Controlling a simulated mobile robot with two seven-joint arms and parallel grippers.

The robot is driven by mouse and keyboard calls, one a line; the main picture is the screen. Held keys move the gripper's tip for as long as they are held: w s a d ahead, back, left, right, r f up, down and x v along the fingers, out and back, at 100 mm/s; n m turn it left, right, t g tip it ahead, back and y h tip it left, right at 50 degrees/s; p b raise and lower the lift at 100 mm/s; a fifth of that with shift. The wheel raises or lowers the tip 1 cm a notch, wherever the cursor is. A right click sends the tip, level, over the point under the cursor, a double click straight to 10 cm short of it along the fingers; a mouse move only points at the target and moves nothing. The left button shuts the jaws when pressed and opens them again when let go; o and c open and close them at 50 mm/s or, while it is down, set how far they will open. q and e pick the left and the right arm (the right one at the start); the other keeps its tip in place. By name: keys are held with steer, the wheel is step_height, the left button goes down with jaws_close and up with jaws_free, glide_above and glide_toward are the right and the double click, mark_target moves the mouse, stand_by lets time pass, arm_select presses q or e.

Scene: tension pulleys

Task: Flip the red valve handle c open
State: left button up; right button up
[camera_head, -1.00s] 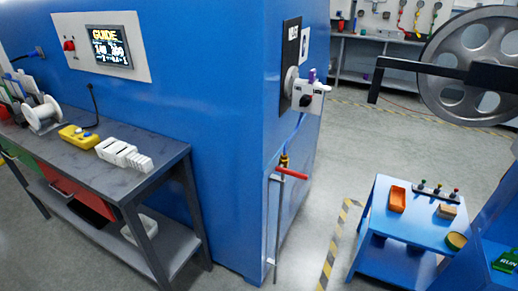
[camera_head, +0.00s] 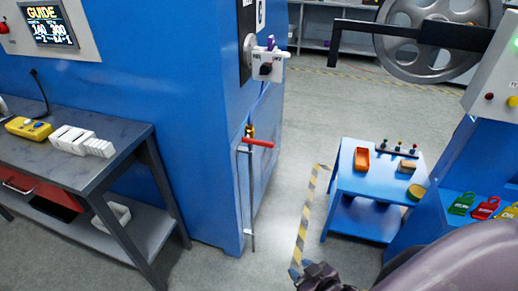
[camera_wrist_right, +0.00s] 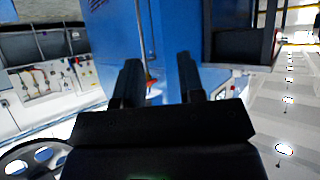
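A red valve handle (camera_head: 258,142) sits on a thin vertical grey pipe (camera_head: 251,200) at the corner of the blue machine. The handle lies about level and points to the right, with a brass-coloured fitting (camera_head: 249,130) just above it. No letter on it is readable. My right gripper (camera_head: 318,272) is at the bottom edge of the head view, well below and right of the handle and apart from it. In the right wrist view its two dark fingers (camera_wrist_right: 160,72) stand apart with a gap. A small reddish patch shows between them, too blurred to name. My left gripper is out of view.
A grey workbench (camera_head: 130,140) stands left of the pipe. A white box with a knob (camera_head: 268,66) juts out above the handle. A blue table (camera_head: 345,180) with small items stands to the right. Striped floor tape (camera_head: 304,225) crosses the open floor between.

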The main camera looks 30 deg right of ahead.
steer(key=w+m+t+b, duration=0.1)
steer(key=w, duration=0.2)
steer(key=w+a+m+t+y+b, duration=0.1)
steer(key=w+m, duration=0.1)
steer(key=w, duration=0.1)
steer(key=w+m+t+b, duration=0.1)
steer(key=w+t+b, duration=0.1)
steer(key=w, duration=0.1)
steer(key=shift+w+a+m+y, duration=0.25)
steer(key=shift+m+y, duration=0.05)
jaws_close()
arm_select(q)
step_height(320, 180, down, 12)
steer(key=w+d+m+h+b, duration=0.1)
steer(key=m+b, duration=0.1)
steer(key=b, duration=1.4)
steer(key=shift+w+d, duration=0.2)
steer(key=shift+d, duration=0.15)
arm_select(e)
steer(key=w+d+f+n+t+h, duration=0.1)
steer(key=w+d+n+h, duration=0.2)
steer(key=w+n+h, duration=0.7)
steer(key=w+d+f+n+t+h, duration=0.1)
steer(key=w+d+n+h, duration=0.2)
steer(key=w+n+h, duration=0.7)
steer(key=n+h, duration=0.2)
steer(key=n, duration=0.8)
steer(key=shift+w+f, duration=0.15)
steer(key=shift+w, duration=0.2)
